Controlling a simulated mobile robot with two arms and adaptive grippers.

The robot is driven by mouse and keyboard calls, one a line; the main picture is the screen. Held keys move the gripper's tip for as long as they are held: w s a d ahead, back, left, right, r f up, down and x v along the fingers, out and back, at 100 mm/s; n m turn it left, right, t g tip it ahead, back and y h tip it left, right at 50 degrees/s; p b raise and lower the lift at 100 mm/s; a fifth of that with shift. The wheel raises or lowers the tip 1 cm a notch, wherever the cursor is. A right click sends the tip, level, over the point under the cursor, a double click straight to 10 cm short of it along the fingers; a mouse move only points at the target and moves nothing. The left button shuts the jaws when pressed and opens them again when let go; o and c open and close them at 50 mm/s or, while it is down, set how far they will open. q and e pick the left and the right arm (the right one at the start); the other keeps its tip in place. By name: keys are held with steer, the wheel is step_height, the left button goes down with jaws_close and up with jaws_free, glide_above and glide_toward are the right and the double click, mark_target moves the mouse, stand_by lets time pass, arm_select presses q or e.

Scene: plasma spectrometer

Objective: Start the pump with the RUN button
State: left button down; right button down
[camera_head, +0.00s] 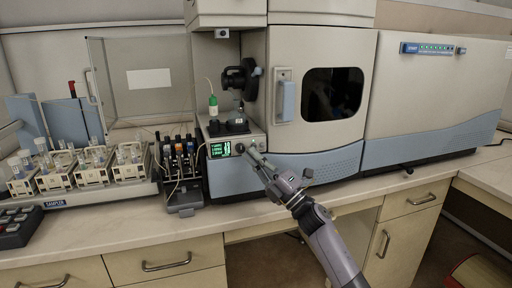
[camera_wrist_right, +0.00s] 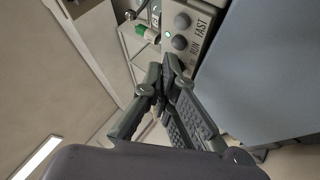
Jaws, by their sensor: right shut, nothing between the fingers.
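The pump's control panel sits low on the instrument's left front, with a lit green display (camera_head: 220,149). In the right wrist view two round grey buttons show beside the printed words RUN and FAST. The RUN button (camera_wrist_right: 180,42) is the nearer one, and a small green light (camera_wrist_right: 168,35) glows beside it. The other is the FAST button (camera_wrist_right: 181,20). My right gripper (camera_head: 250,153) is shut and empty at the panel's right side. Its fingertips (camera_wrist_right: 170,66) are just short of the RUN button in the picture; whether they touch the panel I cannot tell. My left gripper is out of view.
A green-capped bottle (camera_head: 213,106) stands above the panel. A small rack of dark bottles (camera_head: 180,155) is left of the pump, and sample racks (camera_head: 92,168) stand farther left. The instrument's blue lower front (camera_head: 310,165) is close right of the gripper. The counter front (camera_head: 130,228) is clear.

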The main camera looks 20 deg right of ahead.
steer(key=shift+s+f, duration=0.1)
steer(key=shift+f, duration=0.05)
steer(key=s+p, duration=0.3)
steer(key=s, duration=0.2)
steer(key=shift+s+a, duration=0.1)
steer(key=shift+s, duration=0.2)
